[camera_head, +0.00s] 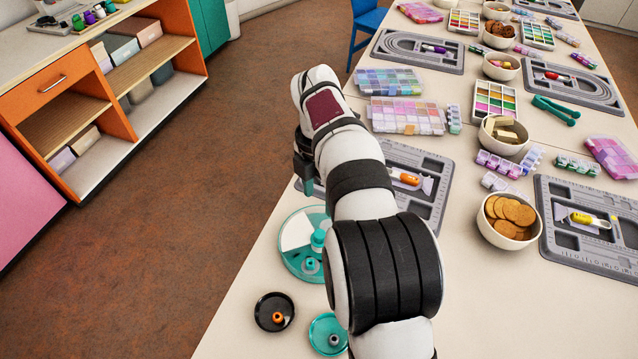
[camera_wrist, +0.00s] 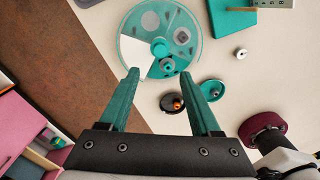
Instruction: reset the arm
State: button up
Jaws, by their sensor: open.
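My gripper (camera_head: 308,187) hangs over the left edge of the long table (camera_head: 262,262), at the end of my white and black arm. In the wrist view its two teal fingers (camera_wrist: 160,75) are spread wide with nothing between them. Beyond the fingertips lies a round teal and white tray (camera_wrist: 129,26) with a teal knob, apart from them. In the head view this round tray (camera_head: 289,262) is partly hidden by my arm.
A black dish (camera_head: 263,316) and a teal dish (camera_head: 317,343) lie at the near table edge. A grey bead board (camera_head: 430,205) is partly behind my arm. Bowls, boards and bead boxes (camera_head: 405,115) crowd the right. An orange shelf (camera_head: 120,130) stands left across open floor.

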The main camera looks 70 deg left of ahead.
notch_tip(320, 180, up, 3)
jog(key=shift+r, duration=0.2)
